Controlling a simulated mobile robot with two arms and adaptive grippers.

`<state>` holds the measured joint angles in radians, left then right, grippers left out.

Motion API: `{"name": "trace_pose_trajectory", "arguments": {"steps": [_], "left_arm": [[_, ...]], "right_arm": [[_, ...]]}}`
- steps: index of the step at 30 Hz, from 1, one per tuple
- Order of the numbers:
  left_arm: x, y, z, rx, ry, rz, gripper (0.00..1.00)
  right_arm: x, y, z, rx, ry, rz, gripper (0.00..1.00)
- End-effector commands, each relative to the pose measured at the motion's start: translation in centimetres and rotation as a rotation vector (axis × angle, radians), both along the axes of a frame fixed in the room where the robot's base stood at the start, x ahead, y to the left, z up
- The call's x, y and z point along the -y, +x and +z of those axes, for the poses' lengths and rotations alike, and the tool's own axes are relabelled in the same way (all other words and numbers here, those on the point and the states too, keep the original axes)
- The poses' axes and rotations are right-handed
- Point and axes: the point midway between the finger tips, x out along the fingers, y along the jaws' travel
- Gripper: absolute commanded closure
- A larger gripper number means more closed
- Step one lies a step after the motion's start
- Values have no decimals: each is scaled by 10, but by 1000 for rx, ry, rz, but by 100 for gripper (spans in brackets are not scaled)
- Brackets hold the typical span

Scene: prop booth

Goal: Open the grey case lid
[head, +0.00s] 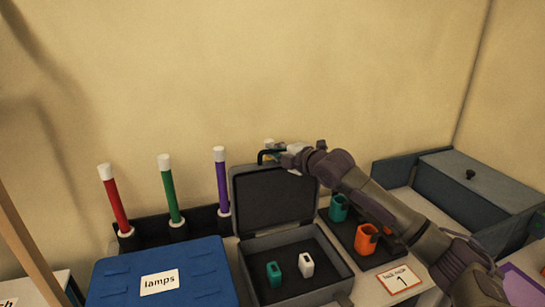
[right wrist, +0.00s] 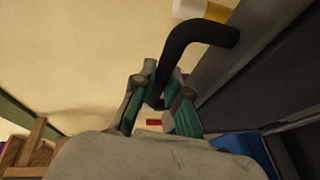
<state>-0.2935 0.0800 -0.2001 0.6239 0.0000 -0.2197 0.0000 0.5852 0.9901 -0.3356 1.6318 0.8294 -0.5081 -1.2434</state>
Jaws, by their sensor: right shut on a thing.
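The grey case (head: 318,294) stands open in the middle of the head view. Its lid (head: 268,205) is raised about upright at the back of the case. My right gripper (head: 273,155) is at the lid's top edge, shut on the black lid handle (head: 261,156). In the right wrist view the bent handle (right wrist: 197,35) runs from the lid (right wrist: 232,58) down between the finger pads (right wrist: 160,105). Inside the case lie a teal piece (head: 274,273) and a white piece (head: 306,264). My left gripper is out of view.
A blue lamps box (head: 205,262) stands left of the case. Red (head: 115,200), green (head: 169,190) and purple (head: 222,185) sticks stand behind it. Right of the case are teal (head: 338,208) and orange (head: 366,239) holders, a number card (head: 399,279) and a drawer-like grey box (head: 480,185).

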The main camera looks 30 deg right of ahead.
Motion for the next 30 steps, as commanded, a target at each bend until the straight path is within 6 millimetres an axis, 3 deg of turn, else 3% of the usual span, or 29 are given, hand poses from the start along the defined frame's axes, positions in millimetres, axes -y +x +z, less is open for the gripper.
{"name": "trace_pose_trajectory", "arguments": {"steps": [1, 8, 12, 13, 15, 25, 30], "left_arm": [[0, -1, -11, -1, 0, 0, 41], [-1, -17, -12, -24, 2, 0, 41], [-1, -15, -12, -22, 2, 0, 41], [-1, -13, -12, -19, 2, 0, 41], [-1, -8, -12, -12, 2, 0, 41], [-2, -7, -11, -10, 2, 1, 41], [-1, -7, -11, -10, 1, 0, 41]], "right_arm": [[-1, -4, -11, 12, -10, 0, 100], [-2, -8, -2, 51, -14, 2, 100], [-2, -8, -2, 50, -13, 2, 100], [-2, -8, -2, 50, -13, 2, 85], [-2, -8, -2, 49, -13, 2, 75], [-2, -10, -2, 49, -14, 2, 75], [0, -25, -1, 47, -18, 1, 75]]}}
